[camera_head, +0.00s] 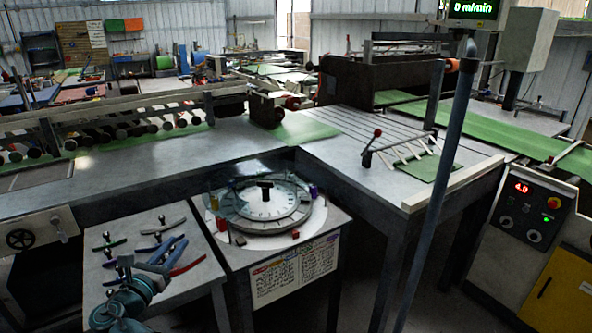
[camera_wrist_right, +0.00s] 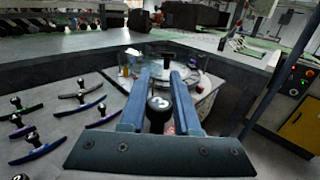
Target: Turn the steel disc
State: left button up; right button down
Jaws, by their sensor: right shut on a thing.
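The steel disc (camera_head: 261,212) lies flat on a round base on a small stand, with a dark knob (camera_head: 265,187) upright at its middle. In the right wrist view the disc (camera_wrist_right: 200,80) shows partly behind my fingers. My right gripper (camera_head: 164,257) is left of the disc and nearer me, over the side table, apart from the disc. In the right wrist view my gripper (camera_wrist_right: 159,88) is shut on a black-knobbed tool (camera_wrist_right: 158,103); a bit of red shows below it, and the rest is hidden. My left gripper is not in view.
Several curved tools with black knobs lie on the side table (camera_head: 205,275). Small coloured pieces stand around the disc's rim. A printed sheet (camera_head: 295,270) hangs on the stand's front. A grey post (camera_head: 432,190) rises on the right, and long benches (camera_head: 110,160) stand behind.

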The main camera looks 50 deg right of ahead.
aim_at(266, 205)
jog(key=l+u, duration=0.1)
jog(key=l, duration=0.35)
jog(key=k+l, duration=0.1)
jog(key=l, duration=0.35)
jog(key=k+l+u, duration=0.15)
jog(key=l, duration=0.3)
jog(key=l+u, duration=0.1)
jog(key=l, duration=0.35)
jog(key=k+l+u, duration=0.1)
jog(key=l, duration=0.35)
jog(key=k+l, duration=0.15)
jog(key=l, duration=0.3)
jog(key=k+l+u, duration=0.15)
jog(key=l, duration=0.25)
jog(key=k+l+u, duration=0.1)
jog(key=l, duration=0.35)
